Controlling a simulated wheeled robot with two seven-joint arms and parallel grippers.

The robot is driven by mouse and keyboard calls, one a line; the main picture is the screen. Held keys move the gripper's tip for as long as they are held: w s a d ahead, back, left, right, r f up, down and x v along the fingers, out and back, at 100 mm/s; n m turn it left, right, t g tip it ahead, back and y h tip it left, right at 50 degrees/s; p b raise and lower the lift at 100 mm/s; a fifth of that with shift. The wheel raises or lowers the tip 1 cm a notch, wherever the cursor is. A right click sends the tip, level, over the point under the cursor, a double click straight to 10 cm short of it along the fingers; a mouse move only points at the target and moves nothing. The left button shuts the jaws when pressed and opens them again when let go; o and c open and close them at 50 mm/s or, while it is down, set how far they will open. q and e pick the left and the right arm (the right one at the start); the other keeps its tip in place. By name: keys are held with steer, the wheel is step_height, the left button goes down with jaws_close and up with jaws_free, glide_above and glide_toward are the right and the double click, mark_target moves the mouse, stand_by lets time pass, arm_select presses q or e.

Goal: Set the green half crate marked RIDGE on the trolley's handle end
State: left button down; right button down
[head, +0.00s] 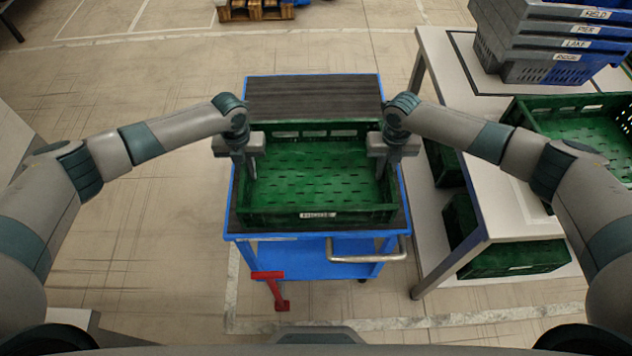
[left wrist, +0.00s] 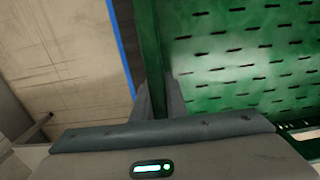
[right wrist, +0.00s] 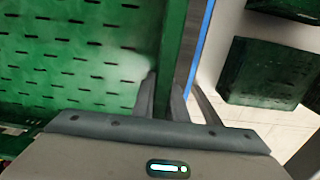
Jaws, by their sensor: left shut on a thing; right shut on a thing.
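The green half crate (head: 318,216) has a white label on its near wall that appears to read RIDGE. It is at the near end of the blue trolley (head: 308,238), where the metal handle (head: 366,254) is. It looks level; I cannot tell whether its base touches the deck. My left gripper (head: 250,172) is shut on its left wall, which also shows between the fingers in the left wrist view (left wrist: 152,50). My right gripper (head: 382,170) is shut on its right wall, seen in the right wrist view (right wrist: 172,50).
The trolley's far dark deck (head: 312,98) is bare. A table (head: 490,185) at the right holds another green crate (head: 560,103) and a stack of grey and blue crates (head: 540,68). More green crates (head: 510,255) are on its lower shelf. A red pedal (head: 273,285) sticks out at the trolley's near left.

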arm_select(q)
steer(key=shift+f, duration=0.65)
arm_select(e)
steer(key=shift+f, duration=0.6)
arm_select(q)
steer(key=c, duration=1.8)
jaws_free()
arm_select(e)
steer(key=c, duration=1.8)
jaws_free()
arm_select(q)
steer(key=shift+o, duration=0.2)
arm_select(e)
steer(key=shift+o, duration=0.2)
arm_select(q)
steer(key=shift+r, duration=0.15)
step_height(320, 180, up, 12)
steer(key=shift+f, duration=0.1)
arm_select(e)
steer(key=shift+r, duration=0.1)
step_height(320, 180, up, 12)
steer(key=shift+f, duration=0.1)
